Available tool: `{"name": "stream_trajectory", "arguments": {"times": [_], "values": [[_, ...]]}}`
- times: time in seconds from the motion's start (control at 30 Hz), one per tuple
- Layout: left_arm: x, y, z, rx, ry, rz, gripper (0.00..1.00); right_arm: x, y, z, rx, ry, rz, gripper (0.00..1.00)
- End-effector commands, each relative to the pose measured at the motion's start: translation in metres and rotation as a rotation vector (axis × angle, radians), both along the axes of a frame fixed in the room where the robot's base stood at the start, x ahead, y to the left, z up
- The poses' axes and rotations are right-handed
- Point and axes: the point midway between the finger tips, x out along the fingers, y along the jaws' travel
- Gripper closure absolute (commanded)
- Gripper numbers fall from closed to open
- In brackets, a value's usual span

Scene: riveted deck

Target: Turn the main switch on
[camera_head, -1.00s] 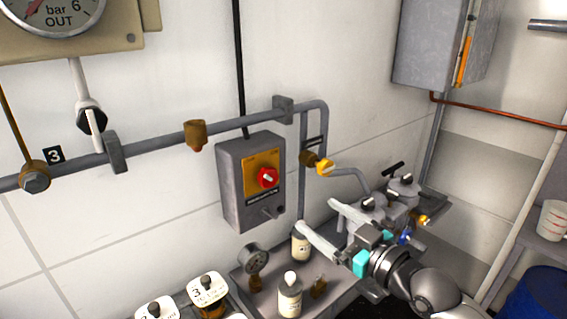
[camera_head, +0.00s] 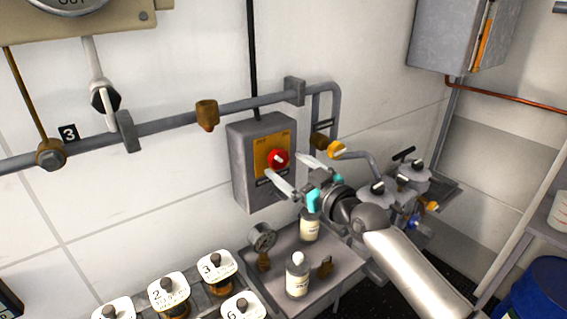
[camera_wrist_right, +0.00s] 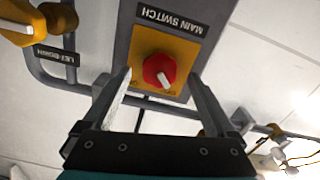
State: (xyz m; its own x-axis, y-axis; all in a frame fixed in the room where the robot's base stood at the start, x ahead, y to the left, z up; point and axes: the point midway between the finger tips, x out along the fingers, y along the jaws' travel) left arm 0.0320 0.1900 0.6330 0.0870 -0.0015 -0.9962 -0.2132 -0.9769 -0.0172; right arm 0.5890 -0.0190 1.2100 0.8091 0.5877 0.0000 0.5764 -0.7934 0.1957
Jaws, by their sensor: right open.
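The main switch is a grey wall box (camera_head: 243,180) with a yellow plate (camera_head: 263,150) and a round red knob (camera_head: 279,159) with a white pointer mark. In the right wrist view the red knob (camera_wrist_right: 159,71) shows upside down below the label "MAIN SWITCH", ahead of the fingers. My right gripper (camera_head: 296,172) is open, its two light fingers spread in front of the box, one on each side of the knob. Whether the fingertips reach the knob's depth I cannot tell. The knob's pointer is tilted. My left gripper is not in view.
A grey pipe (camera_head: 170,125) with brass fittings runs above the box, and a yellow-handled valve (camera_head: 337,149) sits just right. Numbered canisters (camera_head: 168,292) stand at lower left.

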Motion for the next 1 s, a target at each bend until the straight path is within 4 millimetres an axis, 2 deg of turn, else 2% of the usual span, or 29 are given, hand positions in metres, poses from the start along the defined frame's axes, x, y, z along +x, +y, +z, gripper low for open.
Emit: {"name": "stream_trajectory", "arguments": {"times": [0.23, 0.63, 1.0], "values": [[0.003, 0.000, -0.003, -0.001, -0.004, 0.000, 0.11, 0.017, 0.012, 0.000, 0.001, -0.001, 0.000, 0.09], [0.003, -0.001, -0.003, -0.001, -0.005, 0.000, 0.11, 0.020, 0.015, 0.000, 0.001, 0.001, 0.000, 0.09], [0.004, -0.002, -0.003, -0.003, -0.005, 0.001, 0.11, 0.020, 0.015, 0.000, 0.001, 0.001, 0.000, 0.50]]}}
